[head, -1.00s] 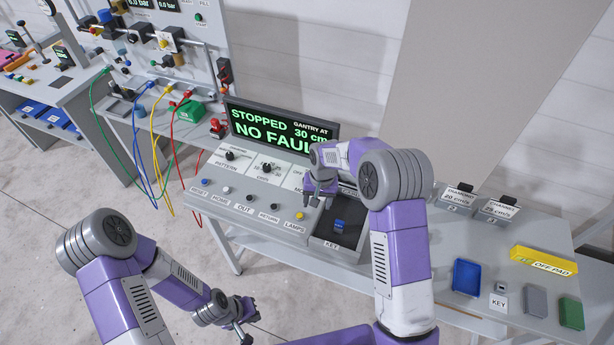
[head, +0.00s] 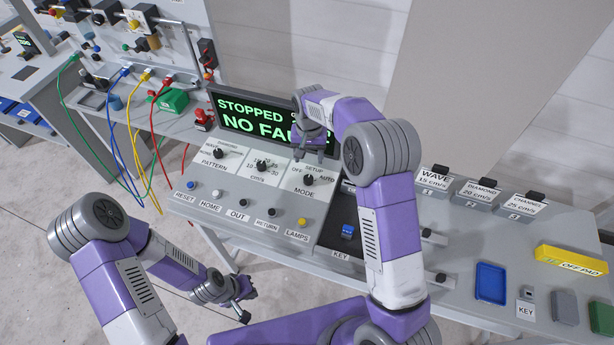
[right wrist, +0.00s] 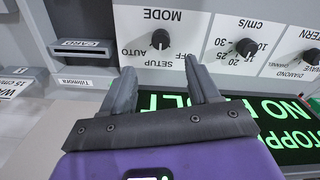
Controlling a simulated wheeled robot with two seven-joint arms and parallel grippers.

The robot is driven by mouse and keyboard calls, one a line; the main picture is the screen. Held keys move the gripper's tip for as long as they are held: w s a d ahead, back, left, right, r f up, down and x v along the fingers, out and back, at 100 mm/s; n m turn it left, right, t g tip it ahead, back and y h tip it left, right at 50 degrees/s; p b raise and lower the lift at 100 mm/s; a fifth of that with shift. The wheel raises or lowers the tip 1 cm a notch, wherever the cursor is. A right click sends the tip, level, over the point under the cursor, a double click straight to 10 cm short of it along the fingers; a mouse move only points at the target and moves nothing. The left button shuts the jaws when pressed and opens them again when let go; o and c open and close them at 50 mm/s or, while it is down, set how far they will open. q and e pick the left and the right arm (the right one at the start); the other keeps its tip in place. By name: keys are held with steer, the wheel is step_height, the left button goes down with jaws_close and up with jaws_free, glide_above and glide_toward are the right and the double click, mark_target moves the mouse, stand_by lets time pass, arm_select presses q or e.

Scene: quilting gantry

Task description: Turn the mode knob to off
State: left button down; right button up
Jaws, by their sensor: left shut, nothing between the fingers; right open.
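The mode knob (head: 308,180) is a black knob on a white plate labelled OFF, SETUP and AUTO, at the right of the control panel. It also shows upside down in the right wrist view (right wrist: 160,39), where its pointer seems to face the SETUP side, though it is small. My right gripper (head: 309,156) is open and empty, just behind the knob and apart from it. In the right wrist view its spread fingers (right wrist: 160,66) point toward the knob, which lies between and beyond their tips. My left gripper (head: 244,312) is shut and empty, low in front of the bench.
Speed (head: 262,165) and pattern (head: 218,153) knobs sit left of the mode knob. A row of buttons runs along the panel front. The display (head: 262,124) stands close behind, reading STOPPED. A blue key piece (head: 347,231) is in the tray to the right.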

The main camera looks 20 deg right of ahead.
mark_target(308, 178)
steer(key=f+b, duration=0.2)
steer(key=f, duration=0.1)
steer(key=shift+w+f, duration=0.2)
steer(key=shift+f, duration=0.05)
steer(key=shift+s+f, duration=0.1)
steer(key=shift+f, duration=0.45)
arm_select(q)
steer(key=shift+w+f, duration=0.15)
steer(key=shift+f, duration=1.3)
arm_select(e)
steer(key=shift+f, duration=3.1)
